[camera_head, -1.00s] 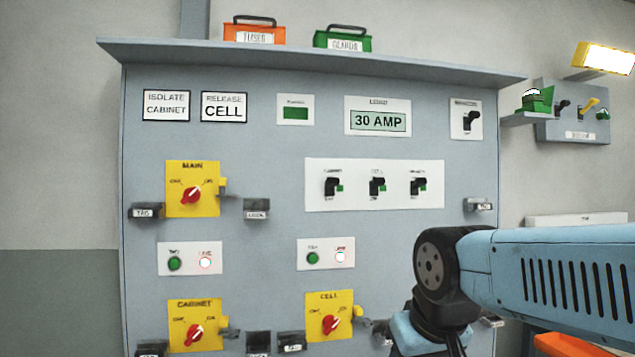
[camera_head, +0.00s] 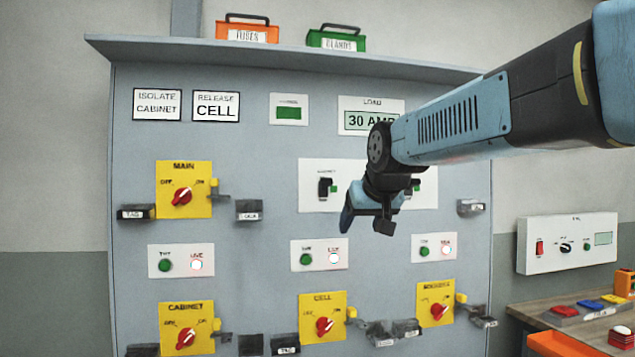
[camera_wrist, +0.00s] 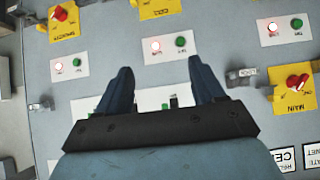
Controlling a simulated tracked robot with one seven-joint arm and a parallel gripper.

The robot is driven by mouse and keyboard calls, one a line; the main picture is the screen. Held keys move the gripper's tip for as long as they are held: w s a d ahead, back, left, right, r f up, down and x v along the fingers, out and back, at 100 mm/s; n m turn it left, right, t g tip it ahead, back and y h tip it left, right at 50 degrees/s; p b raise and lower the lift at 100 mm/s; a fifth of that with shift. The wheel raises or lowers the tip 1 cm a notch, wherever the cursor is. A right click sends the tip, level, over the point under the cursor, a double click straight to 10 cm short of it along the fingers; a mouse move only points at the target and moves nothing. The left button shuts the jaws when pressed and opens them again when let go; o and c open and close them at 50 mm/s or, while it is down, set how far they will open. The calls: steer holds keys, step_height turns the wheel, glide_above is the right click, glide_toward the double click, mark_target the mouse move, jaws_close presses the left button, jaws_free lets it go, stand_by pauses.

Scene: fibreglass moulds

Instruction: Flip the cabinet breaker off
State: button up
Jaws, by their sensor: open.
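The cabinet breaker (camera_head: 326,188) is a black toggle with a small green mark beside it. It is at the left end of a white breaker plate (camera_head: 308,203) on the grey board. My gripper (camera_head: 366,218) is open and empty, just right of and below this breaker in the head view. My arm hides the middle breaker and most of the right one. In the wrist view the board is upside down, and my open gripper (camera_wrist: 162,88) spans part of the breaker plate (camera_wrist: 150,97). A dark toggle partly shows between the fingers; I cannot tell which breaker it is.
A yellow MAIN switch (camera_head: 184,189) with a red knob is left of the plate. Grey holders (camera_head: 249,210) jut out from the board. Below are a lamp plate (camera_head: 319,255) and the yellow CELL switch (camera_head: 323,318). A workbench (camera_head: 560,316) is at right.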

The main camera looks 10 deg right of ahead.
mark_target(327, 179)
steer(key=w+r+t, duration=0.4)
steer(key=w+r, duration=1)
steer(key=w, duration=0.3)
steer(key=x, duration=1.3)
steer(key=shift+w+a+f, duration=0.1)
steer(key=shift+w+f, duration=0.15)
steer(key=shift+f, duration=0.05)
steer(key=shift+c, duration=0.5)
